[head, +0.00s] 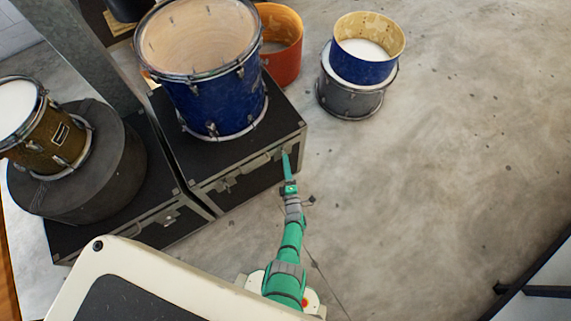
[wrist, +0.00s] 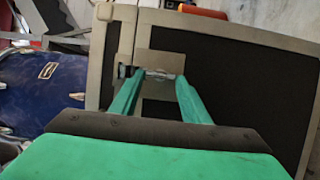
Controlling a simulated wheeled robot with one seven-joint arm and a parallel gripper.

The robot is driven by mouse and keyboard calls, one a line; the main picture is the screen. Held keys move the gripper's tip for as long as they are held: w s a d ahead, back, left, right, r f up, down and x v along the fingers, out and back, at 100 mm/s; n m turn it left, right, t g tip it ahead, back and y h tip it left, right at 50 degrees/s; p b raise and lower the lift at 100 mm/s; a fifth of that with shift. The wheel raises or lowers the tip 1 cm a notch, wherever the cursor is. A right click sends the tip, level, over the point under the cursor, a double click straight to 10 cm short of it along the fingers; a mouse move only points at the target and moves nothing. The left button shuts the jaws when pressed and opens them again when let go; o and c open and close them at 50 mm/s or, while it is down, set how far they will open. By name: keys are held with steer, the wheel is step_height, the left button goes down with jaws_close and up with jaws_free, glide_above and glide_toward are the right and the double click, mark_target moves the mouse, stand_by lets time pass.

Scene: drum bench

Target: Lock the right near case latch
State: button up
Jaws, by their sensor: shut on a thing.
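The black case (head: 245,165) with grey metal edges stands on the floor, with a large blue drum on its lid. Its near side carries metal latches; the right one shows in the wrist view as a grey plate with a small bright part (wrist: 160,68). My gripper (head: 286,156) reaches up to this side near its right corner. In the wrist view my green fingers (wrist: 160,76) sit either side of the small latch part and are shut on it. The fingertips partly hide the latch, and I cannot tell its exact position.
The blue drum (head: 215,100) stands on the case lid. A second black case (head: 150,228) lies to the left, bearing a round black case and a brown drum (head: 50,140). A red drum (head: 284,62) and stacked drums (head: 345,95) stand behind.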

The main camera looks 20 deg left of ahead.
steer(key=shift+a, duration=0.15)
steer(key=o, duration=1)
steer(key=shift+o, duration=0.2)
steer(key=v, duration=1)
steer(key=shift+s+d, duration=0.2)
steer(key=shift+s, duration=0.15)
steer(key=shift+w+d, duration=0.1)
steer(key=shift+d, duration=0.05)
